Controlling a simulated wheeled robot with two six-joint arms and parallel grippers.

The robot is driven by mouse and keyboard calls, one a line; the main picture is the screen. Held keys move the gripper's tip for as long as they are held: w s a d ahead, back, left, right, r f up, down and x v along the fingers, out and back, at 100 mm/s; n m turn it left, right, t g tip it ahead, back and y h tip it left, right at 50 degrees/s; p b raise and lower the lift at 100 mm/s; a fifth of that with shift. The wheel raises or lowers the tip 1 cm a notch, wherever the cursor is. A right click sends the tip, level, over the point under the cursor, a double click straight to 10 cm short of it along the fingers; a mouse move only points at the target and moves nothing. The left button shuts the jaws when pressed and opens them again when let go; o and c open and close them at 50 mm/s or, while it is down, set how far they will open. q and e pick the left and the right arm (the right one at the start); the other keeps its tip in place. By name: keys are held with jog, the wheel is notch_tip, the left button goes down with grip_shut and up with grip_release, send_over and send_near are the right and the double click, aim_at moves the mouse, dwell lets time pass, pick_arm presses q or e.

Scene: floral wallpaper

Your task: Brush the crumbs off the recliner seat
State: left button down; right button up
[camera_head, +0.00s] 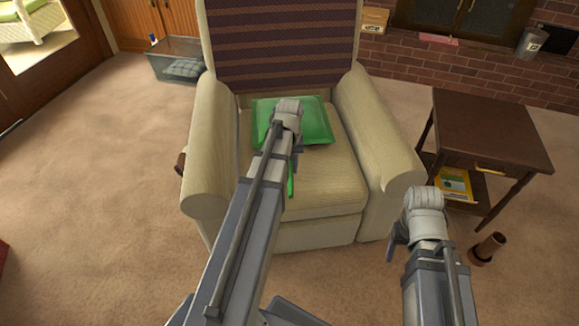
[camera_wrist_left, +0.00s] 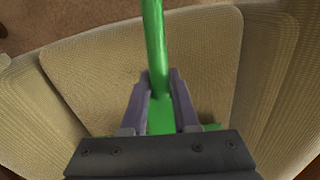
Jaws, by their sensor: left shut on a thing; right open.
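The beige recliner (camera_head: 213,150) stands in the middle of the head view, with a striped dark cover on its back. Its seat (camera_head: 335,185) also fills much of the left wrist view (camera_wrist_left: 205,60). A green cushion (camera_head: 318,125) lies at the rear of the seat. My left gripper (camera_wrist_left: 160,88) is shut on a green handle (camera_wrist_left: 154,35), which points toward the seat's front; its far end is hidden. The handle also shows in the head view (camera_head: 291,182). I cannot make out crumbs clearly. My right gripper (camera_head: 398,240) is open and empty, right of the recliner's front.
A dark wooden side table (camera_head: 490,130) stands right of the recliner, with a yellow magazine (camera_head: 454,183) on its lower shelf. A brown cylinder (camera_head: 487,248) is on the carpet nearby. A clear bin (camera_head: 165,62) stands back left. The carpet at left is open.

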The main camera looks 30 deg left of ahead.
pick_arm(q)
jog(key=shift+f, duration=0.1)
dwell(0.6)
jog(key=b, duration=0.7)
send_over(299, 189)
jog(key=s+a, duration=0.2)
jog(key=a, duration=0.1)
notch_tip(299, 189, down, 7)
jog(key=shift+d+r, duration=0.1)
jog(key=shift+d, duration=0.05)
jog(key=shift+f+b, duration=1.05)
jog(key=shift+b, duration=0.15)
jog(key=shift+r, duration=0.1)
jog(key=shift+d, duration=0.1)
jog(key=shift+w+d, duration=1)
jog(key=shift+d, duration=0.25)
